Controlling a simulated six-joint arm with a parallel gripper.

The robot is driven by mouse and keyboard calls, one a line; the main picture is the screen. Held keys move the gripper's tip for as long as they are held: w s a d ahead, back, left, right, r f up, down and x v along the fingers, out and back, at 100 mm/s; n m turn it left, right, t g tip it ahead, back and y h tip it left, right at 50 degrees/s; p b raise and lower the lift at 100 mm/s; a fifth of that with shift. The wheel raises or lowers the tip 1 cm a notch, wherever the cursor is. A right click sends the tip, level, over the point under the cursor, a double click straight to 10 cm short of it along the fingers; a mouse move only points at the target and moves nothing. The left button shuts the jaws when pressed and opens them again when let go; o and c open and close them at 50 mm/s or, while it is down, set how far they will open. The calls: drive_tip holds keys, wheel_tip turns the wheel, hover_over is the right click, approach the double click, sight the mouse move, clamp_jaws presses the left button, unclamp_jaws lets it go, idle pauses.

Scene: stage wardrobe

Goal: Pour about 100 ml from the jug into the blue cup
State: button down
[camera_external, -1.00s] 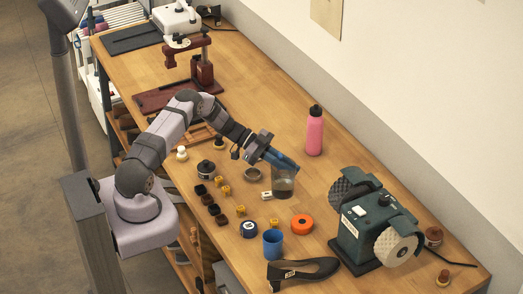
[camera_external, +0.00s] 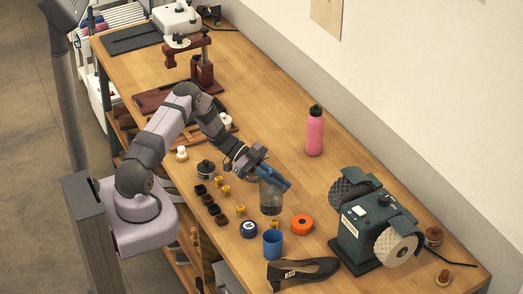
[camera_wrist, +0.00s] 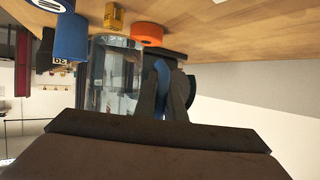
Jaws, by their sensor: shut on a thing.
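The clear jug (camera_external: 268,199) with some dark liquid low in it is held roughly upright, just behind the blue cup in the external view. It also shows in the wrist view (camera_wrist: 112,72). My gripper (camera_external: 276,179) is shut on the jug at its right side; the exact grip is partly hidden. The small blue cup (camera_external: 272,243) stands upright on the table, in front of the jug and apart from it. It shows at upper left in the wrist view (camera_wrist: 70,40). I cannot see into the cup clearly.
An orange roll (camera_external: 302,225) and a dark blue roll (camera_external: 249,229) flank the cup. A black shoe (camera_external: 304,270) lies in front. Small yellow blocks (camera_external: 240,210) and dark pieces stand left. A green grinder (camera_external: 367,225) is at right, a pink bottle (camera_external: 314,133) behind.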

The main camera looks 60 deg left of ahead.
sight(283, 189)
drive_tip(key=p, duration=0.1)
drive_tip(key=r+y+p, duration=0.1)
drive_tip(key=r+m+p, duration=0.1)
drive_tip(key=p, duration=0.1)
drive_tip(key=shift+s+d+r, duration=0.15)
drive_tip(key=shift+s+d, duration=0.1)
drive_tip(key=shift+d, duration=0.15)
drive_tip(key=shift+s+d+r+m+y+p, duration=0.25)
drive_tip(key=shift+d+r+m+y+p, duration=0.25)
drive_tip(key=shift+y+p, duration=0.45)
drive_tip(key=shift+s+d+r+m+t+y, duration=0.15)
drive_tip(key=shift+s+d+m+t+y, duration=0.1)
drive_tip(key=shift+d, duration=0.1)
drive_tip(key=shift+s+d+r+m+t+y, duration=0.1)
drive_tip(key=shift+d+m+t+y, duration=0.05)
drive_tip(key=shift+d+m+y, duration=0.15)
drive_tip(key=shift+s+d+m+y, duration=0.2)
drive_tip(key=shift+d+m+y, duration=0.1)
drive_tip(key=shift+d, duration=0.1)
drive_tip(key=shift+s+d+m+y, duration=0.15)
drive_tip(key=shift+d+y, duration=0.15)
drive_tip(key=shift+d, duration=0.1)
drive_tip(key=shift+t, duration=0.3)
drive_tip(key=shift+s+d+r+m+y, duration=0.1)
drive_tip(key=shift+s+d+m+y, duration=0.1)
drive_tip(key=shift+d+m+y, duration=0.3)
drive_tip(key=shift+t+y+b, duration=0.3)
drive_tip(key=shift+y+b, duration=0.1)
drive_tip(key=shift+b, duration=0.1)
